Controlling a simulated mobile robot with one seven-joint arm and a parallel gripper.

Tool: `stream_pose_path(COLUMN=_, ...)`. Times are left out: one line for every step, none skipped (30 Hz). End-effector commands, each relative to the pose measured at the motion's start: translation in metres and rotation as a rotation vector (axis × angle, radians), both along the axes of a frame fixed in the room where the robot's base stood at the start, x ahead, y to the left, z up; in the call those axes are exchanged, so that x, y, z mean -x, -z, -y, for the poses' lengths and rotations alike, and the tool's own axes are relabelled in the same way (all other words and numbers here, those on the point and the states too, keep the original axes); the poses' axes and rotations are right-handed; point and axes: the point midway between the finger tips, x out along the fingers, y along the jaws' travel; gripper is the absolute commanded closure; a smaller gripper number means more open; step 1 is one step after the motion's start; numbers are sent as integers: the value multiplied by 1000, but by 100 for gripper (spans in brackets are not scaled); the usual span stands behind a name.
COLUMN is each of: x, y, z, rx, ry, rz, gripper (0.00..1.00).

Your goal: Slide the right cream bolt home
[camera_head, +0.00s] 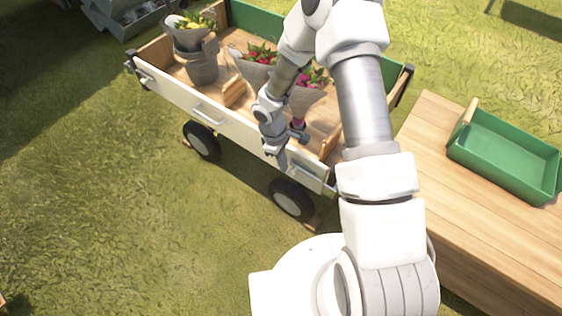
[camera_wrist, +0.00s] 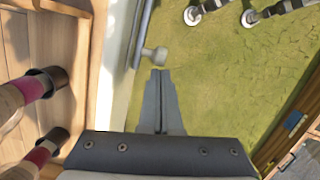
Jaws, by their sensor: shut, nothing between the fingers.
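In the head view my gripper (camera_head: 283,163) points down at the right part of the cream panel (camera_head: 180,97), above the front right wheel (camera_head: 292,199). The bolt is too small and partly hidden there to judge its position.
Flower bouquets (camera_head: 309,92) and a grey bucket (camera_head: 202,68) stand in the wooden cart bed, close behind the panel. A wooden table (camera_head: 450,205) with a green tray (camera_head: 505,170) stands right. Grass in front is clear.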

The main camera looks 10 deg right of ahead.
Motion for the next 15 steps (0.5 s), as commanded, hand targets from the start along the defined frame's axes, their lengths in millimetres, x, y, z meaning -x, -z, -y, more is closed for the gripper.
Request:
stream_pose_path(x=0, y=0, z=0, rx=0, ry=0, rz=0, gripper=100)
stream_pose_path(x=0, y=0, z=0, rx=0, ry=0, rz=0, gripper=100)
stream_pose_path(x=0, y=0, z=0, rx=0, ry=0, rz=0, gripper=100)
stream_pose_path(x=1, y=0, z=1, rx=1, ry=0, rz=-1, gripper=100)
stream_pose_path(x=3, y=0, z=3, rx=1, ry=-1, rz=-1, gripper=100)
stream_pose_path(x=6, y=0, z=6, rx=1, ry=-1, rz=-1, gripper=100)
stream_pose_path(x=9, y=1, z=10, rx=2, ry=-1, rz=0, gripper=100)
stream_pose_path(x=12, y=1, z=13, rx=3, ry=-1, rz=-1, gripper=100)
stream_pose_path(x=16, y=1, z=17, rx=2, ry=-1, rz=0, gripper=100)
stream_pose_path(x=19, y=1, z=20, rx=2, ry=-2, rz=-2, gripper=100)
stream_pose_path(x=22, y=1, z=22, rx=2, ry=-1, rz=-2, gripper=100)
stream_pose_path(x=25, y=1, z=25, rx=2, ry=-1, rz=-2, gripper=100)
stream_pose_path(x=26, y=0, z=26, rx=2, ry=-1, rz=-2, gripper=100)
stream_pose_path(x=27, y=0, z=27, rx=2, ry=-1, rz=-1, gripper=100)
stream_pose_path(x=28, y=0, z=28, rx=2, ry=-1, rz=-1, gripper=100)
